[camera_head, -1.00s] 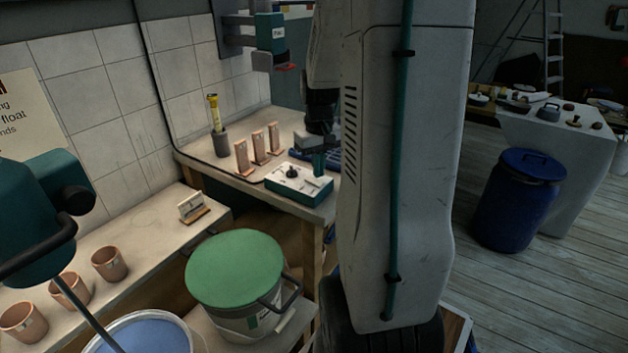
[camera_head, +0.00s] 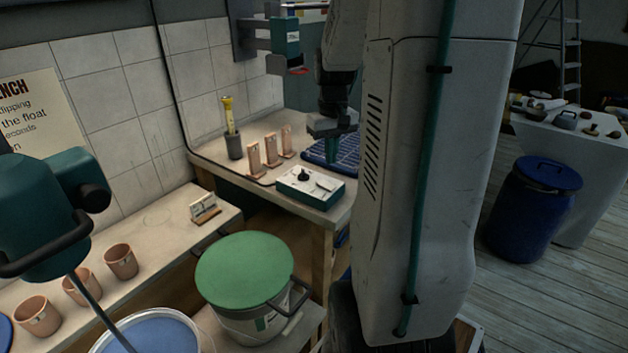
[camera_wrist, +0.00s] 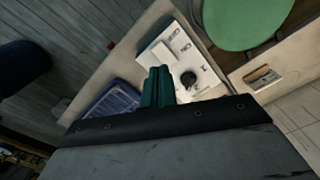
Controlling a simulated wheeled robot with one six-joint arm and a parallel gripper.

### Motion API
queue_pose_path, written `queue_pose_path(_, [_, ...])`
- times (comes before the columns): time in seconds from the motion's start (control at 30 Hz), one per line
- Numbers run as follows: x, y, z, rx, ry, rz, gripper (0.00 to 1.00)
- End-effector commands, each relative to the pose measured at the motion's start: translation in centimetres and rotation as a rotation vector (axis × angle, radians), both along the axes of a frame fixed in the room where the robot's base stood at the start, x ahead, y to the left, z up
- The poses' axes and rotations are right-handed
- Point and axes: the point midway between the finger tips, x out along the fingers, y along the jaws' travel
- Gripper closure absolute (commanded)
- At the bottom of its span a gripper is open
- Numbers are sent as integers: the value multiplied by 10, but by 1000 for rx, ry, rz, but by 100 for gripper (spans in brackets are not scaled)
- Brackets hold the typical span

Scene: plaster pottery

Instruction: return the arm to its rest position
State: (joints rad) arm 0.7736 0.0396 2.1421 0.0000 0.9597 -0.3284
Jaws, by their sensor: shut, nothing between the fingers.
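My gripper (camera_head: 333,147) hangs at the end of my arm above the bench, near the back right of the white and teal control box (camera_head: 310,187). In the wrist view its teal fingers (camera_wrist: 158,86) are shut together with nothing between them. The control box also shows in the wrist view (camera_wrist: 206,68), with its black knob and a pale switch plate in front of the fingertips. The fingers look to be apart from the box, though the wrist view overlaps them. My arm hides part of the bench to the right.
A green-lidded bucket (camera_head: 244,270) is in front. A teal fixture (camera_head: 284,38) hangs above the bench.

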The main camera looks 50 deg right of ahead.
Motion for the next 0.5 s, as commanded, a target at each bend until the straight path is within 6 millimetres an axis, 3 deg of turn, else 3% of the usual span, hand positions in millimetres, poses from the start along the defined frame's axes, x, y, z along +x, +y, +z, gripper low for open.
queue_pose_path(0.37, [-2,2,0,8,8,-27,100])
queue_pose_path(0.5, [-25,33,-4,57,67,-91,100])
